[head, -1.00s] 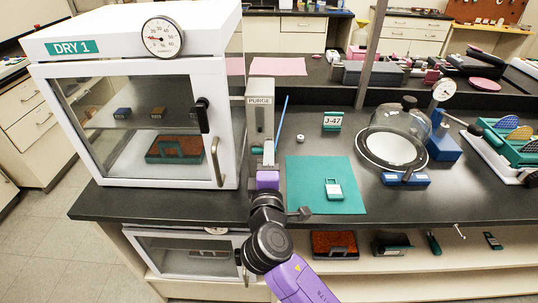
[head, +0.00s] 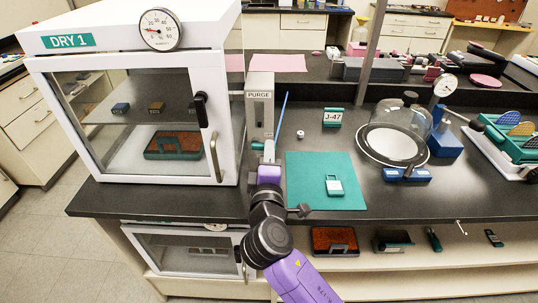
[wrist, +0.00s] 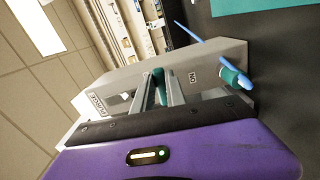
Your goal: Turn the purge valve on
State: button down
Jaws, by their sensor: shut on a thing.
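The purge valve is a grey upright box (head: 260,108) labelled PURGE, standing right of the drying cabinet. In the wrist view the box (wrist: 215,62) shows sideways, with the PURGE label at left and an ON label at right. My gripper (wrist: 158,90) is shut on a teal valve handle (wrist: 158,76) on the front of the box. In the head view my gripper (head: 269,153) is at the lower front of the box and hides much of the handle. A blue tube (head: 281,117) rises beside the box; its teal fitting (wrist: 234,74) shows in the wrist view.
The DRY 1 cabinet (head: 226,150) stands close on the left. A teal mat (head: 305,200) with a small teal-and-white item (head: 334,185) lies right of my wrist.

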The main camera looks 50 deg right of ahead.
jog(key=f+m+b, duration=0.1)
jog(key=m+b, duration=0.2)
jog(key=b, duration=0.1)
jog(key=w+f+m+b, duration=0.1)
jog(key=m+b, duration=0.3)
jog(key=b, duration=0.1)
jog(key=a+f+m+b, duration=0.1)
jog(key=m+b, duration=0.2)
jog(key=b, duration=0.1)
jog(key=shift+w+f, duration=0.15)
jog(key=shift+f, duration=0.1)
jog(key=m+b, duration=0.2)
jog(key=b, duration=0.1)
jog(key=m+b, duration=0.1)
jog(key=shift+w+a+f+m, duration=0.15)
jog(key=shift+w+a+m, duration=0.2)
jog(key=shift+w+m, duration=0.05)
jog(key=shift+w+a+m+b, duration=0.15)
jog(key=shift+w+m+b, duration=0.05)
jog(key=shift+m+b, duration=0.65)
jog(key=shift+w+a+m+b, duration=0.1)
jog(key=shift+w+m+b, duration=0.05)
jog(key=shift+m+b, duration=0.65)
jog(key=shift+r, duration=0.2)
jog(key=c, duration=1.4)
grip_release()
jog(key=shift+o, duration=0.2)
